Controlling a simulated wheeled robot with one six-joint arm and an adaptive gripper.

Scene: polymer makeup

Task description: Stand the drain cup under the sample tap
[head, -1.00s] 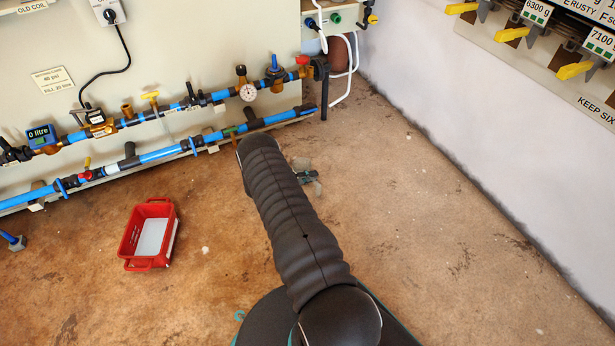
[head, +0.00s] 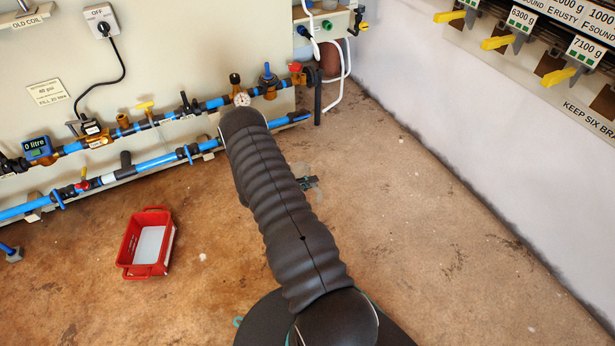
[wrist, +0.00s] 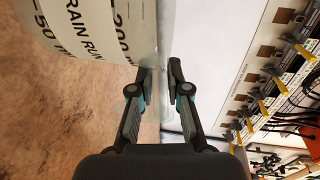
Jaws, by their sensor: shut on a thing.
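The drain cup (wrist: 88,25) is a pale, see-through vessel with dark printed figures and lettering, filling the top left of the wrist view. My gripper (wrist: 157,76) is shut on it, with one finger in front of the printed wall and the other at its right side. The lettering runs sideways in that view. In the head view my arm hides most of the gripper; only a small dark part of it (head: 308,183) shows right of the arm, and I cannot make out the cup. A yellow-handled tap (head: 146,105) sits on the upper blue pipe; no label shows whether it is the sample tap.
A red crate (head: 127,246) with a pale thing inside stands on the brown floor, left of my arm. Blue pipes (head: 150,163) with valves and a gauge run along the panel. A rack with yellow handles (head: 558,77) hangs on the right wall. Floor right of my arm is clear.

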